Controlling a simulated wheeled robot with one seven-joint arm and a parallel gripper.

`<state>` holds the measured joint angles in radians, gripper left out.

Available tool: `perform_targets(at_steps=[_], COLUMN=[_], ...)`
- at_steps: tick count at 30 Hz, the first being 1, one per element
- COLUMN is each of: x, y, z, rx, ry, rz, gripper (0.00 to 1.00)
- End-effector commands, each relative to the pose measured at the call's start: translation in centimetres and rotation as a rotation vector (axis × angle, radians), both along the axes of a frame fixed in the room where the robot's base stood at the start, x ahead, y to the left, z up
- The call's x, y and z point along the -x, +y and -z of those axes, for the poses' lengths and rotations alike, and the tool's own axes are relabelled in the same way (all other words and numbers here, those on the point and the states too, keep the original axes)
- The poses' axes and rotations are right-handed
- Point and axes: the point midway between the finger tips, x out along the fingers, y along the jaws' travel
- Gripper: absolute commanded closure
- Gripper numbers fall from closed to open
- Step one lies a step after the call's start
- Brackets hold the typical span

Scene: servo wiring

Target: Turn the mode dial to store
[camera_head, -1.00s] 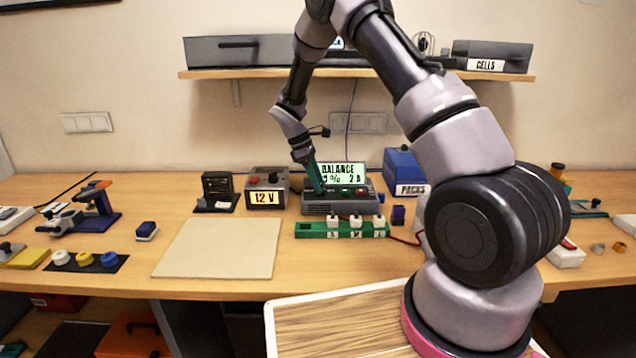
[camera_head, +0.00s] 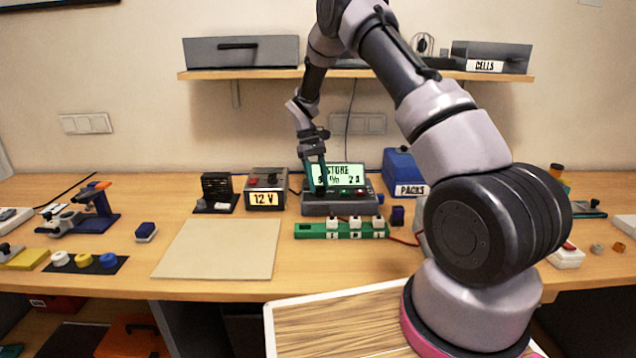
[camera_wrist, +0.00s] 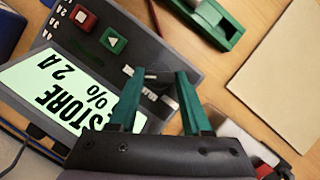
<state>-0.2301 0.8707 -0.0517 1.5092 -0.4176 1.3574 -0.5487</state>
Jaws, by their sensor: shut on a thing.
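The charger (camera_head: 335,209) stands at the back of the bench, with its lit screen (camera_head: 343,170) reading STORE above a partly covered line ending in 2 A. The screen also shows in the wrist view (camera_wrist: 55,88), partly cut by my gripper. My gripper (camera_wrist: 159,76) has its two green fingers at the dial's place on the charger's sloped front. It is shut on the mode dial (camera_wrist: 153,78), of which only a small part shows between the fingertips. In the head view my gripper (camera_head: 321,190) hides the dial.
A red button (camera_wrist: 83,18) and a green button (camera_wrist: 113,40) sit beside the dial. A green cell holder (camera_head: 312,230) lies just in front of the charger. A 12 V box (camera_head: 265,180) stands left. The beige mat (camera_head: 215,250) is bare.

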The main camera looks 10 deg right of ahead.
Motion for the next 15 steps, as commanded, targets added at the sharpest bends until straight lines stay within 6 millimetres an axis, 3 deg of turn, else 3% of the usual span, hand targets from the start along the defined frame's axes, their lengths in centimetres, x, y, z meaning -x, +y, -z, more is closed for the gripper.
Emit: perform_targets(at_steps=[15], x=[-0.04], y=[0.03], z=[-0.01], rx=[-0.002], ry=[0.000], rz=[0.064], gripper=[1.00])
